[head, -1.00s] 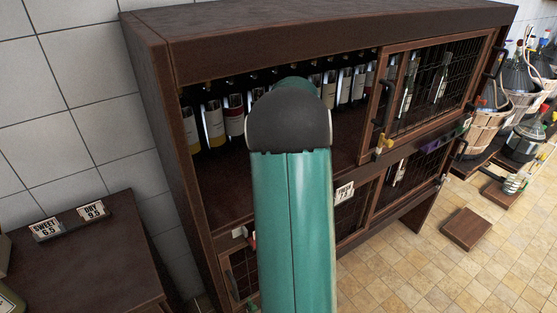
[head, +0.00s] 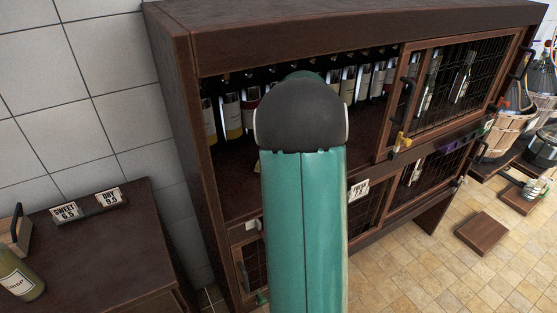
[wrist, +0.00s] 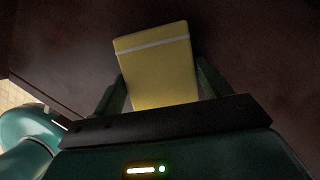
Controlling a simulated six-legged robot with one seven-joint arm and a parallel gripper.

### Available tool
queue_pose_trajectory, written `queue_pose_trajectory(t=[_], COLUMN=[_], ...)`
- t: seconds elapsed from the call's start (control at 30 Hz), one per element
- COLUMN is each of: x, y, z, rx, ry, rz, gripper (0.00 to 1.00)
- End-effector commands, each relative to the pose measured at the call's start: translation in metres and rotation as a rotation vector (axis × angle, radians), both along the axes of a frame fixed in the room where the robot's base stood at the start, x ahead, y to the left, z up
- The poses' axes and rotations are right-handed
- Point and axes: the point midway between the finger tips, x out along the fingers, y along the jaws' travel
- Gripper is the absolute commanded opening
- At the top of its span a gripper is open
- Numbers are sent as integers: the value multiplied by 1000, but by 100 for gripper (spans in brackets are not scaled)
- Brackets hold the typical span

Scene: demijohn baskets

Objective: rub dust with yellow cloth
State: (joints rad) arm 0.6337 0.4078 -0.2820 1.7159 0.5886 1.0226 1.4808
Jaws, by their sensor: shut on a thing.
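The yellow cloth (wrist: 155,65), a folded pad with a pale stripe near its far edge, is held between the two green fingers of my gripper (wrist: 161,82) in the wrist view. It is over a dark brown surface (wrist: 240,55); I cannot tell whether it touches. In the head view my green arm reaches into the open upper left bay of the dark wooden cabinet (head: 335,35) and hides my gripper. A small yellow patch shows just left of the arm, probably the cloth. I cannot clearly make out dust on the dim shelf (head: 232,180).
A row of wine bottles (head: 231,115) stands at the back of the bay. A wire-mesh door (head: 465,85) covers the right bay. At left, a dark table (head: 100,250) bears SWEET and DRY signs (head: 88,205) and a bottle (head: 20,278). Demijohn baskets (head: 502,135) stand at far right.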

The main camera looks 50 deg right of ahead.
Motion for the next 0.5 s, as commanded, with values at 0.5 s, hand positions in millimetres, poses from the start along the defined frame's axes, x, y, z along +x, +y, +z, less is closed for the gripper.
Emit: queue_pose_trajectory(t=[0.5], x=[1], y=[0], z=[44], rx=[-1], ry=[-2], rz=[2], gripper=[52])
